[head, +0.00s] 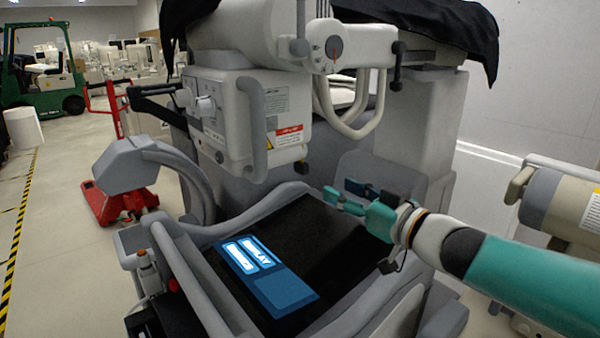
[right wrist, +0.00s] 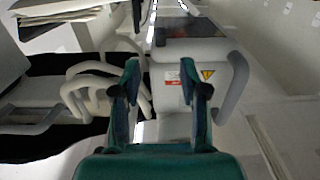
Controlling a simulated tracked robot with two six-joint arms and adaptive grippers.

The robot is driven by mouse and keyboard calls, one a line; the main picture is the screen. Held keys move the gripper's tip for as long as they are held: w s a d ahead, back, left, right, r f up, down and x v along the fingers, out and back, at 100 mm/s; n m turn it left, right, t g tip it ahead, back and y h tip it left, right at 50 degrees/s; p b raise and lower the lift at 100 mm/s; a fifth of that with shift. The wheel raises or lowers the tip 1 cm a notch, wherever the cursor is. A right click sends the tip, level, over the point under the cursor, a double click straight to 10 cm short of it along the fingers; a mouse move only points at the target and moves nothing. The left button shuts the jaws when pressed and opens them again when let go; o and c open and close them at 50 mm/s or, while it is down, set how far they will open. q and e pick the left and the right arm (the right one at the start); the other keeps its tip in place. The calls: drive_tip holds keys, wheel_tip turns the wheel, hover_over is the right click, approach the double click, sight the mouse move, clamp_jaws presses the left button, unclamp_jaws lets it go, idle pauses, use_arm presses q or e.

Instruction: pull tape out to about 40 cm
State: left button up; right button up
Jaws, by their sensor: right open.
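My right gripper (head: 344,192) is open and empty above the black panel, to the right of and lower than the white box-shaped head (head: 235,115) of the medical cart. A small dark tab (head: 302,167) hangs at the lower right edge of this box; it may be the tape's end, but I cannot tell. No drawn-out tape shows. In the right wrist view, the open fingers (right wrist: 160,72) point towards the box (right wrist: 175,112) with its red label and yellow warning triangle, with nothing between them. My left gripper is not in view.
The cart's black panel (head: 335,245) with a lit blue display lies below my right gripper. A looped white handle (head: 357,128) hangs above it. A grey handle (head: 255,135) stands on the box's front. A beige cylinder unit (head: 560,205) is at the right.

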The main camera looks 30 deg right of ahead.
sight(306, 173)
drive_tip(key=w, duration=0.8)
drive_tip(key=w+a, duration=0.1)
drive_tip(key=w, duration=0.3)
drive_tip(key=shift+w+f, duration=0.1)
drive_tip(key=shift+w, duration=0.15)
clamp_jaws()
